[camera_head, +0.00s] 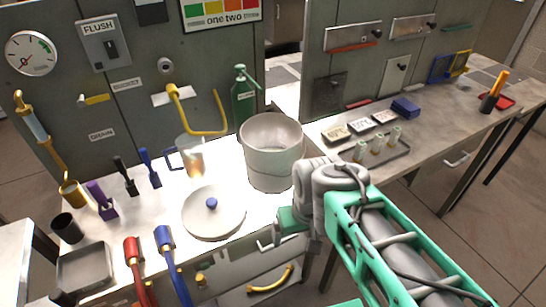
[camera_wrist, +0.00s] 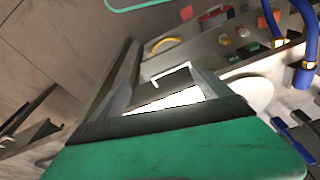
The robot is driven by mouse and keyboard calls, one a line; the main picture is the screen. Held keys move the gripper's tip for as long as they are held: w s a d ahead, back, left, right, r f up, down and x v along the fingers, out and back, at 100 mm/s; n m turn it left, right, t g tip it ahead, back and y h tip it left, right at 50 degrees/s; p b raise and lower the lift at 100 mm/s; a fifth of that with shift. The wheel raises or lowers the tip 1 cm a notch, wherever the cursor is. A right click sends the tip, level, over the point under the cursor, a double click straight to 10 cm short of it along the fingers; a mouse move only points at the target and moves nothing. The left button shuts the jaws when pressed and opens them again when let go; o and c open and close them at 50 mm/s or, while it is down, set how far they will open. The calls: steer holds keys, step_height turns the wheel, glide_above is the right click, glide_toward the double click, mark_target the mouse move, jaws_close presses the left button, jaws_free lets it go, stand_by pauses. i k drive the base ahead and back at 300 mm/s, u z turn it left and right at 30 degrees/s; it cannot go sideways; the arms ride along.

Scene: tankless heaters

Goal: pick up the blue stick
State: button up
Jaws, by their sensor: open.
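The likeliest blue stick is an upright blue handle (camera_head: 148,165) on the bench in the head view, beside a black one (camera_head: 125,176) and a purple one (camera_head: 103,201). My gripper (camera_head: 290,220) is at the bench's front edge, right of the pot lid (camera_head: 216,217) and well apart from the blue handle. In the wrist view its green body fills the bottom and its jaws are open, with nothing visibly held. Blue bars (camera_wrist: 284,142) show at that view's lower right; I cannot tell whether they are the stick.
A large grey pot (camera_head: 270,165) stands behind my gripper. Blue (camera_head: 171,262) and red (camera_head: 136,265) hoses hang at the front left. A glass beaker (camera_head: 190,158) is left of the pot. Drawers with handles (camera_head: 270,284) lie below the bench edge.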

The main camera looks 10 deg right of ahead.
mark_target(144, 155)
steer(key=u, duration=0.05)
steer(key=k, duration=0.5)
steer(key=u, duration=0.75)
steer(key=i, duration=0.25)
steer(key=z, duration=0.05)
